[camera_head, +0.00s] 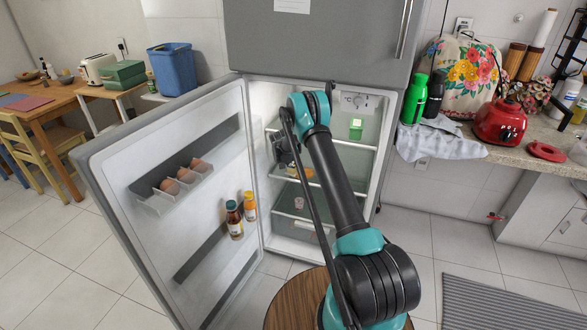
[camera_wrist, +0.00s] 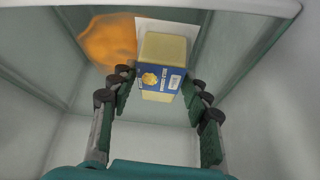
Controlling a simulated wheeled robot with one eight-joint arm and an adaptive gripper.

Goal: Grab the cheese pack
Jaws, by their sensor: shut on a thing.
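The cheese pack (camera_wrist: 165,48) is a pale yellow block with a blue label band and a barcode. It shows in the upper middle of the wrist view. My gripper (camera_wrist: 160,84) is shut on it, with one finger at each side near the blue band. In the head view my gripper (camera_head: 284,150) is inside the open fridge at the left of the upper shelf, partly hidden by my arm. I cannot make out the pack clearly in the head view.
An orange, blurred thing (camera_wrist: 108,42) lies left of the pack. A green box (camera_head: 356,129) stands on the upper fridge shelf. The open fridge door (camera_head: 110,165) on the left holds eggs (camera_head: 186,175) and two bottles (camera_head: 240,215). Fridge walls are close around my gripper.

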